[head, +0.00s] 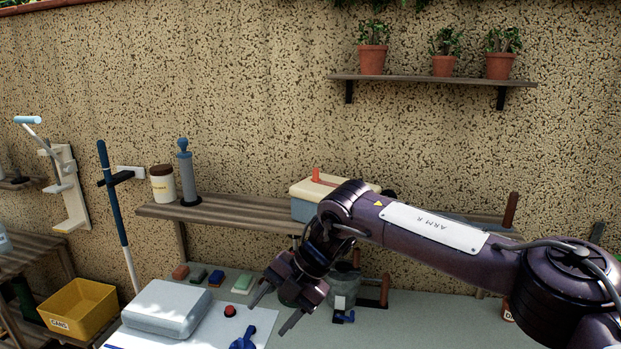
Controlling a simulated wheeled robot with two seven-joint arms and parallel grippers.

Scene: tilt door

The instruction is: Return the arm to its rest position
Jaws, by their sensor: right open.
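My right arm reaches in from the right across the workbench (405,330), and its purple link carries a white label. My right gripper (270,316) is open and points down and to the left above the bench. I see nothing between its fingers. A blue object (243,342) lies below and to the left of the fingertips, cut by the bottom edge. A red round knob (230,311) is just left of the gripper. My left gripper does not show. No tilt door can be made out clearly.
A grey-white case (167,308) lies on the bench at left, with several small coloured blocks (215,278) behind it. A wooden shelf (240,212) holds a cream-lidded box (305,208), partly behind my arm. A yellow crate (78,306) stands at far left. The bench's right front looks clear.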

